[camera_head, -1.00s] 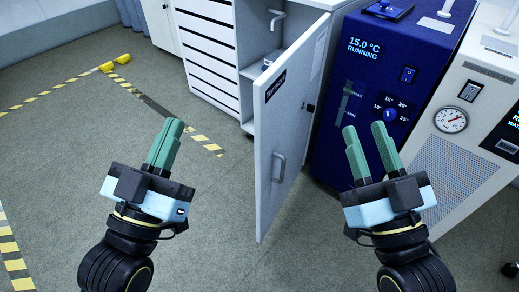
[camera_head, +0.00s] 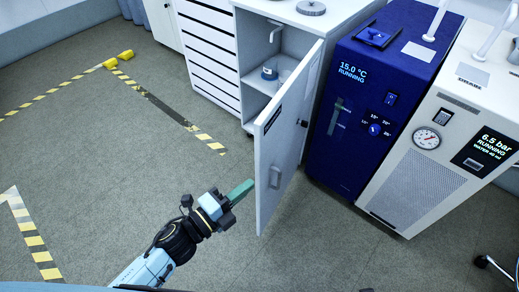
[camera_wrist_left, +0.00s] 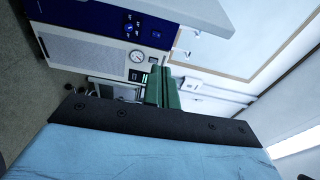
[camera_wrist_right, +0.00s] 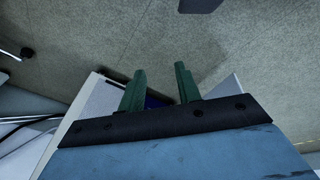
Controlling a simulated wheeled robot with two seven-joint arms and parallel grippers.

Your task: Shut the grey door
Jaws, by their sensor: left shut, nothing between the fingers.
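My left gripper (camera_head: 243,190) is shut and empty. In the head view it points right, just left of the door's lower part near the handle; I cannot tell whether it touches. In the left wrist view its green fingers (camera_wrist_left: 162,87) are together. My right gripper is outside the head view; in the right wrist view its fingers (camera_wrist_right: 158,88) are apart with nothing held.
A small round item (camera_head: 269,73) sits on the open cabinet's shelf. A dark blue unit (camera_head: 350,125) and a white unit with a gauge (camera_head: 415,185) stand right of the door. White drawers (camera_head: 208,45) stand left. The floor (camera_head: 110,150) in front is clear, with yellow striped tape.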

